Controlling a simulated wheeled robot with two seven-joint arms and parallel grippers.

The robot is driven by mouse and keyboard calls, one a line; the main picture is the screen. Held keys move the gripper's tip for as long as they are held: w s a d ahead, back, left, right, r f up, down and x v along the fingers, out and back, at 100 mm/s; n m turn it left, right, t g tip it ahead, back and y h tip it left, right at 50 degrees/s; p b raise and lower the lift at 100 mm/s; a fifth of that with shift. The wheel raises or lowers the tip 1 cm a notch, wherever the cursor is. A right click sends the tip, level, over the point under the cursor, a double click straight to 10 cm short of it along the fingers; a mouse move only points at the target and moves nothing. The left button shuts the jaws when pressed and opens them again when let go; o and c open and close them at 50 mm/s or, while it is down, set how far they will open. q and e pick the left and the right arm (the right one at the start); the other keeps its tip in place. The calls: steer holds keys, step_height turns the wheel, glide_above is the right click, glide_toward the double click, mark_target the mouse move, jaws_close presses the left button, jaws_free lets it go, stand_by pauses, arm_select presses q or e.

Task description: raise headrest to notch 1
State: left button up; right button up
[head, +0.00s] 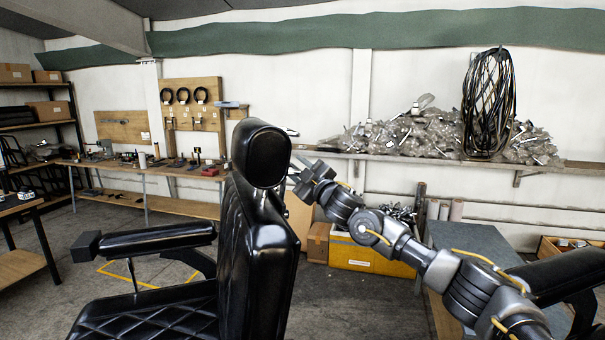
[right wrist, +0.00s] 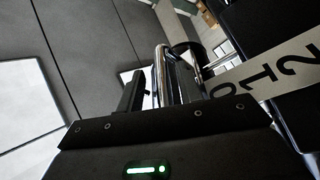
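The black barber chair's headrest (head: 261,153) sits just above the top of the tufted backrest (head: 262,235). My right gripper (head: 299,170) is beside the headrest's rear side, low down, fingers pointing at it. In the right wrist view the two fingers (right wrist: 160,88) stand apart, with a shiny chrome bar (right wrist: 161,70) showing between or just beyond them. I cannot tell whether they touch it. A white strip with the numbers 2, 1 and 0 (right wrist: 255,80) runs along a dark surface at the right. My left gripper is not in view.
A padded armrest (head: 150,238) extends left from the chair. A wall shelf (head: 350,156) with scrap runs behind my right arm. A yellow bin (head: 368,258) and a grey table (head: 470,238) stand below. A workbench (head: 180,172) is at the back left.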

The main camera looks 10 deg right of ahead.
steer(key=shift+s+d+f, duration=0.15)
steer(key=shift+s+f, duration=0.1)
steer(key=shift+f, duration=0.05)
steer(key=b+v, duration=0.5)
steer(key=v, duration=0.5)
steer(key=shift+r+b, duration=0.25)
steer(key=shift+b, duration=0.05)
